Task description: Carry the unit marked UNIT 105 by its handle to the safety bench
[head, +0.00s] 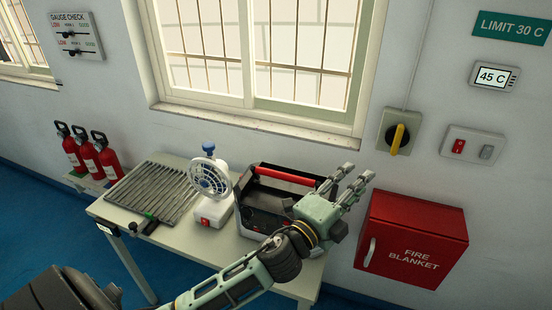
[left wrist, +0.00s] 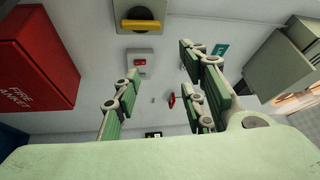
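A dark, open-topped unit with a red bar handle (head: 285,176) and a pale case stands at the right end of a light bench (head: 178,244). I cannot read a UNIT 105 marking on it, and my left arm hides part of its front right. My left gripper (head: 352,183) is over the unit's right side, its fingers pointing up and right, past the handle. In the left wrist view its fingers (left wrist: 160,88) are spread apart with nothing between them. My right gripper is not in view.
On the bench are a small white fan (head: 209,178) beside the unit and a slatted metal rack (head: 155,193) at left. A red fire blanket box (head: 412,240) is on the wall at right. Fire extinguishers (head: 86,152) stand at left. A yellow rotary switch (head: 398,138) is above.

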